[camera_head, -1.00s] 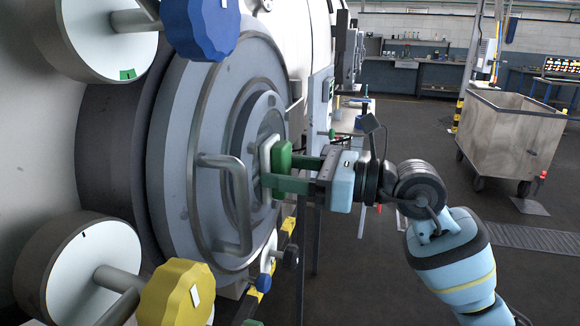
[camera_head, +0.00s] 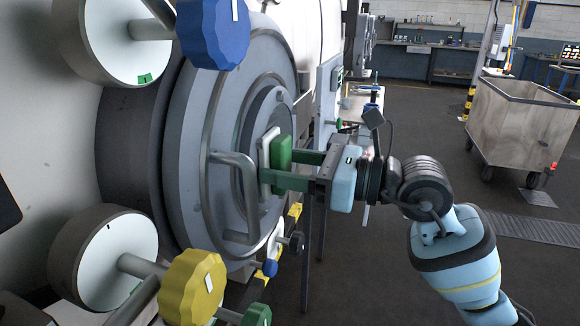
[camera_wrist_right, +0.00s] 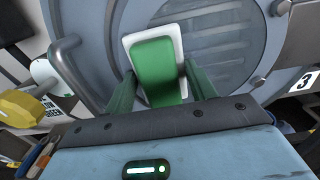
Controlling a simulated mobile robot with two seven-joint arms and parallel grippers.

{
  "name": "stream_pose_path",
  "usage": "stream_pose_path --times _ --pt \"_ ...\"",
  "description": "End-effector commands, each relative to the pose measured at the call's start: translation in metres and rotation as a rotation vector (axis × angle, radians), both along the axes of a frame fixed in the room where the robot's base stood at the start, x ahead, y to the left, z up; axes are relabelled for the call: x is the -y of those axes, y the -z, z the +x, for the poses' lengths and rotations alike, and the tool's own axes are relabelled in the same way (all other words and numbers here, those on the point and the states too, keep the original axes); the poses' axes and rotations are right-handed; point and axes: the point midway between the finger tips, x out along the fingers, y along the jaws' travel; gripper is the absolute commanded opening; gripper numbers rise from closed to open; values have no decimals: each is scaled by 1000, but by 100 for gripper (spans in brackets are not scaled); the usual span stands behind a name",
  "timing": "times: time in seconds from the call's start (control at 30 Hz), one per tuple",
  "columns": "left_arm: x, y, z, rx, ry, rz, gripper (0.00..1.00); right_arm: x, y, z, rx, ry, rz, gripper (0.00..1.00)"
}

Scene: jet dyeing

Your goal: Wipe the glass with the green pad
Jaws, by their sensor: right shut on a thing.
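My right gripper (camera_head: 283,168) is shut on the green pad (camera_head: 283,153), which has a white face layer turned toward the round machine door. The pad also shows between the fingers in the right wrist view (camera_wrist_right: 157,72). The glass (camera_wrist_right: 215,45) is the round grey window in the middle of the door, behind the pad. The white face is at or very close to the glass; I cannot tell whether it touches. In the head view the pad and gripper hide part of the glass. My left gripper is not in view.
A bar handle (camera_head: 238,190) stands out from the door left of the pad. A blue knob (camera_head: 212,32) is above and a yellow knob (camera_head: 192,288) below. A wheeled cart (camera_head: 518,125) stands at the back right, with open floor before it.

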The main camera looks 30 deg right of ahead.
Motion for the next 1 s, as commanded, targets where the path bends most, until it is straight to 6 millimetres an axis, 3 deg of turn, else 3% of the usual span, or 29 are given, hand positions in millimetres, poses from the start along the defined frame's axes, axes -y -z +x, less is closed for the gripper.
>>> stream_pose_path --times 0.13,0.37,0.67,1.0 --pt "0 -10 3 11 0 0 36 -1 -11 1 3 0 1 38" --pt "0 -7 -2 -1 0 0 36 1 -9 3 0 1 1 38" --pt "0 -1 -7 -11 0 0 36 19 -8 17 -1 3 0 38" --pt "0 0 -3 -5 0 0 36 28 -9 24 1 1 1 38"
